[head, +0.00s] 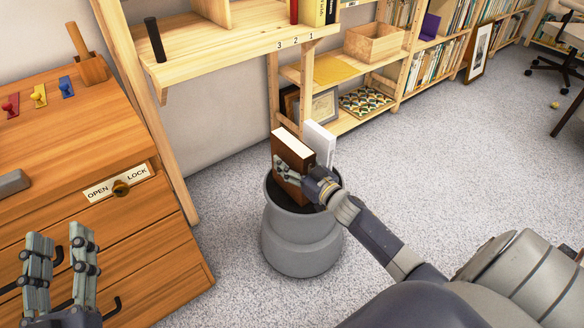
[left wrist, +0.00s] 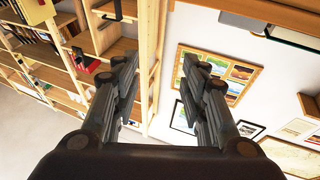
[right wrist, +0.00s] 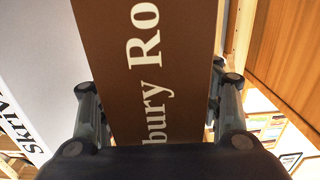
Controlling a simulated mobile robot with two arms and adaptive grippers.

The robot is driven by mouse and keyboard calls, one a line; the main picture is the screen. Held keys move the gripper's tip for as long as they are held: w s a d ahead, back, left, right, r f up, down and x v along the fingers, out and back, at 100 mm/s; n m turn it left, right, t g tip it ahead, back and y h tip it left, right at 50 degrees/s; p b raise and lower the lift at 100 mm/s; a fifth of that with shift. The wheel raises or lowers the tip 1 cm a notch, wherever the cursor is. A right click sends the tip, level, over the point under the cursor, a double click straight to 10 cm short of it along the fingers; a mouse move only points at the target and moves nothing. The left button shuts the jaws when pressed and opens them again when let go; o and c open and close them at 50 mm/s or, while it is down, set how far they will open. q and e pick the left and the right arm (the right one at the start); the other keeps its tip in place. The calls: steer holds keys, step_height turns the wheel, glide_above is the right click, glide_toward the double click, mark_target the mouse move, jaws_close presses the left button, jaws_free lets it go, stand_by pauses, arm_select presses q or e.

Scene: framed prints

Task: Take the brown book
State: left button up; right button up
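The brown book (head: 291,159) stands upright and slightly tilted in the top of a grey round bin (head: 301,246). A white book (head: 319,143) stands close behind it. My right gripper (head: 288,167) is at the brown book, one finger across its cover. In the right wrist view, the brown spine (right wrist: 150,70) with white lettering lies between the two fingers; whether they press on it cannot be made out. The white book (right wrist: 35,60) shows beside it there. My left gripper (head: 57,262) is open and empty in front of the wooden drawer cabinet; it also shows in the left wrist view (left wrist: 158,75).
The wooden cabinet (head: 85,150) with an OPEN/LOCK knob (head: 121,188) stands at left. A shelf board (head: 220,38) juts out above and behind the bin. Low bookshelves line the wall, with a wooden box (head: 374,43). Grey carpet (head: 430,150) is clear right of the bin.

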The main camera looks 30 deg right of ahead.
jaws_close()
steer(key=shift+r, duration=0.15)
